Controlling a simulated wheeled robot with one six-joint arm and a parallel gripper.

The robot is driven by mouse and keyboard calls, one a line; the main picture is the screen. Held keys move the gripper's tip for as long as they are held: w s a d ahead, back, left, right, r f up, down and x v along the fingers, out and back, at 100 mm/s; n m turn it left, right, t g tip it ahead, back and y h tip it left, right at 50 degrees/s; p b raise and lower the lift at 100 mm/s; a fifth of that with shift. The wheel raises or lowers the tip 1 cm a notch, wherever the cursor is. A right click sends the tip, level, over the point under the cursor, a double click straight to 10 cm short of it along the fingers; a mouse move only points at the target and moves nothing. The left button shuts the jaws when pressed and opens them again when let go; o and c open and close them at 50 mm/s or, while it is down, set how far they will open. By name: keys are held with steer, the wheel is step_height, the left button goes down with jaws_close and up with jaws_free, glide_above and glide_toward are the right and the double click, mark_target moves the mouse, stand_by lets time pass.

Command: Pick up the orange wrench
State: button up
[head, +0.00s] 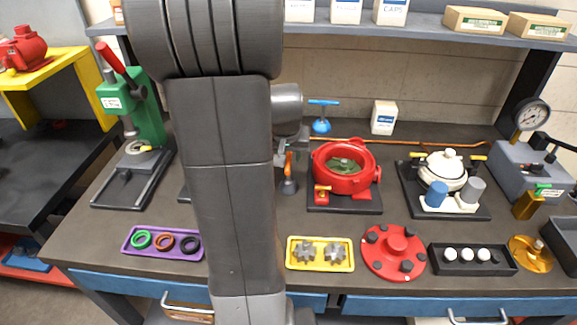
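A small upright orange piece (289,163) shows just right of my arm, above a dark rounded part. It may be the orange wrench, but its shape is too small and too covered to be sure. My arm rises through the middle of the head view and hides the bench behind it. A grey wrist link of mine sticks out to the right of the arm, above the orange piece. My gripper is mostly hidden, and its fingers cannot be made out clearly, nor whether they touch the orange piece.
A red round housing (345,168) stands close to the right of the orange piece. A green press (146,112) stands at left. A purple tray (163,243), yellow tray (320,254) and red flange (394,252) line the front. A thin copper-coloured rod (420,142) lies along the back.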

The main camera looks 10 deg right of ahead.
mark_target(289, 158)
steer(key=shift+p+x, duration=0.4)
steer(key=shift+x, duration=1.85)
steer(key=shift+d, duration=0.15)
jaws_close()
